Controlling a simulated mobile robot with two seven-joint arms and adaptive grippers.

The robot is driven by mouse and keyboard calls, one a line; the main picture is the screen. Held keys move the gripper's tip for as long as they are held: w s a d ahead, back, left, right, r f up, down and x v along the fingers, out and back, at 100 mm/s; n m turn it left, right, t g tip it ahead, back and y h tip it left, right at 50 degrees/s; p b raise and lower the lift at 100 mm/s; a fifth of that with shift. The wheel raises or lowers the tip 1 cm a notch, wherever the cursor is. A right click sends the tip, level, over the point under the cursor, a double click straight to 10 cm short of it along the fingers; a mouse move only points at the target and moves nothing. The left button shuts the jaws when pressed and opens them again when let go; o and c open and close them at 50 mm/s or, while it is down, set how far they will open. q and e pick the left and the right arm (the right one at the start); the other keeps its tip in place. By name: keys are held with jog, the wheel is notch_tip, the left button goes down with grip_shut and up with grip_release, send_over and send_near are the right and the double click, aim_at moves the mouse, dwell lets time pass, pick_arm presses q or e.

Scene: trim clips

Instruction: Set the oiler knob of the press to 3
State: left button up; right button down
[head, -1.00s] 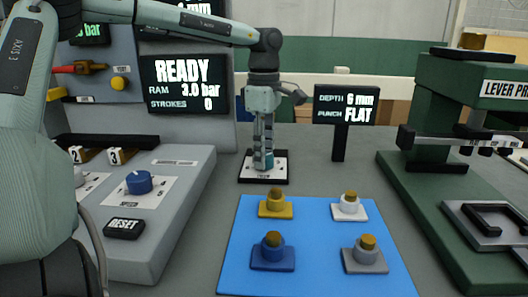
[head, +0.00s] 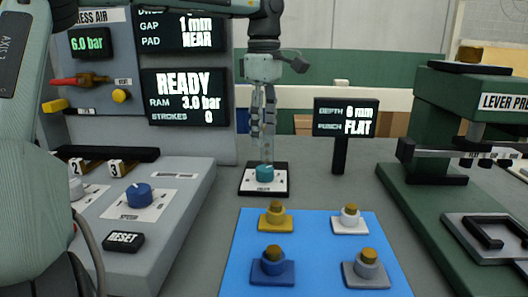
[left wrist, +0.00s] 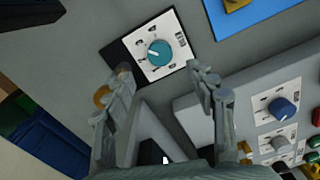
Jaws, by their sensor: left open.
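The oiler knob (head: 264,174) is a teal dial on a white-faced plate with a black base, behind the blue mat. It also shows in the left wrist view (left wrist: 160,52), where a pale pointer mark sits toward its upper left; the dial's numbers are too small to read. My left gripper (head: 264,150) points down above the knob. Its fingers are open and clear of the knob, with the knob showing just beyond the fingertips (left wrist: 160,72) in the left wrist view. My right gripper is not in view.
A blue speed knob (head: 139,195) and a RESET button (head: 124,242) are on the grey console at left. The blue mat (head: 317,240) holds several coloured parts. A small display (head: 346,118) stands behind, and a green lever press (head: 440,215) is at right.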

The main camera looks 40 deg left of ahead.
pick_arm(q)
notch_tip(320, 180, up, 4)
jog(key=shift+f, duration=0.15)
jog(key=shift+f, duration=0.1)
dwell(0.5)
